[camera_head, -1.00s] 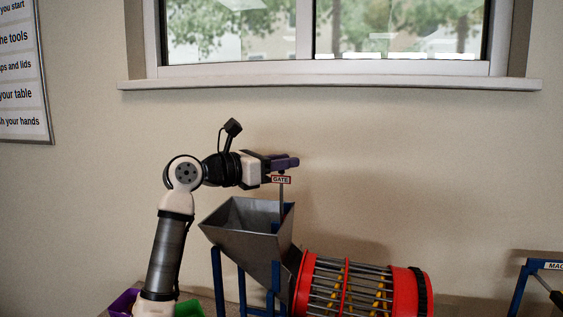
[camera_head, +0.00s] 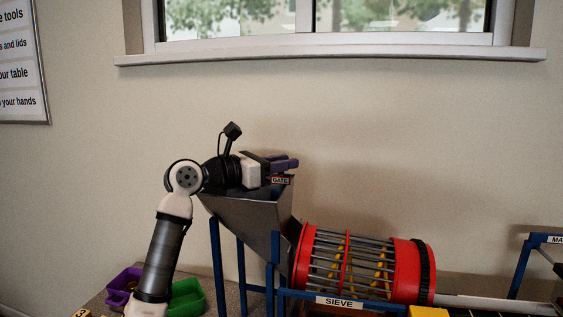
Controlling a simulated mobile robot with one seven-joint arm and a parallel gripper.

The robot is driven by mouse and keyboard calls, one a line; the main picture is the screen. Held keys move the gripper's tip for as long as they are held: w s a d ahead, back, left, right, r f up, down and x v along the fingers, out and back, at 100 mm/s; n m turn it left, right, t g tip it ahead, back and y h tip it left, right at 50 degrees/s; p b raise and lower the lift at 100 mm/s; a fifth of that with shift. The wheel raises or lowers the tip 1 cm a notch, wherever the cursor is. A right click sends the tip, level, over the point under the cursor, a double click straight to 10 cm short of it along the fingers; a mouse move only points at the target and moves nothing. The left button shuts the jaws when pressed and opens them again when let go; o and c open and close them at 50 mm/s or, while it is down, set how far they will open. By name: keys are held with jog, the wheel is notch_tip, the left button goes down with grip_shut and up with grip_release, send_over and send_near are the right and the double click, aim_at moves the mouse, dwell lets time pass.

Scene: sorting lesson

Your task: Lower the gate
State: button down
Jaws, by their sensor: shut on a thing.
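The gate's small sign (camera_head: 281,181) reads GATE and sits low, just above the rim of the grey metal hopper (camera_head: 249,218). My gripper (camera_head: 292,163) is at the top of the gate, right above the sign, with its purple fingers pointing right. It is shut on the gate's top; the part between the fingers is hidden. The gate's rod, below the sign, is mostly hidden behind the hopper's rim.
A red drum sieve (camera_head: 345,268) with metal bars lies right of the hopper, above a SIEVE sign (camera_head: 339,302). Blue legs (camera_head: 217,265) hold the hopper. Purple (camera_head: 122,284) and green (camera_head: 188,298) bins stand at lower left. A window sill (camera_head: 330,55) runs above.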

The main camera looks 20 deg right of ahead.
jog(key=shift+f, duration=0.3)
jog(key=c, duration=1.2)
grip_release()
jog(key=shift+r, duration=0.1)
jog(key=s+a+b, duration=0.2)
jog(key=a+b, duration=0.1)
jog(key=a, duration=1)
jog(key=shift+s+a, duration=0.35)
